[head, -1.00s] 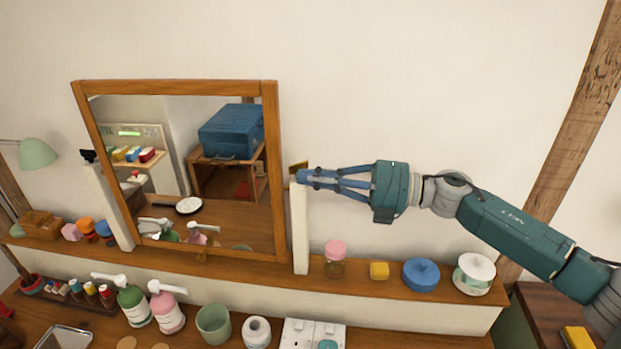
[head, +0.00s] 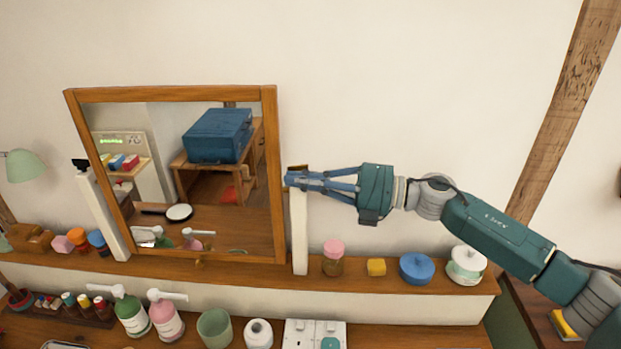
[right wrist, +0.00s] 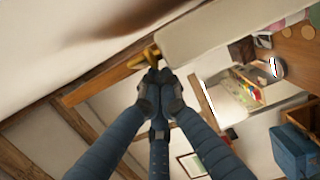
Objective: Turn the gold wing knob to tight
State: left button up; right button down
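The gold wing knob (head: 298,167) sits at the top of the white post on the mirror's right side. In the right wrist view its gold wing (right wrist: 143,58) shows just beyond my fingertips. My right gripper (head: 290,179) reaches in from the right, level with the knob, and its fingertips cover part of it. In the right wrist view the gripper's fingers (right wrist: 160,82) are drawn close together at the knob. Whether they clamp it is hidden. The wood-framed mirror (head: 270,150) stands tilted between two white posts (head: 299,235). My left gripper is not in view.
The wooden shelf (head: 225,270) below holds a pink-lidded jar (head: 333,260), a yellow block (head: 376,267), a blue lidded pot (head: 417,269) and a white-lidded pot (head: 466,265). Bottles and cups stand lower down. The wall above my right arm is clear.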

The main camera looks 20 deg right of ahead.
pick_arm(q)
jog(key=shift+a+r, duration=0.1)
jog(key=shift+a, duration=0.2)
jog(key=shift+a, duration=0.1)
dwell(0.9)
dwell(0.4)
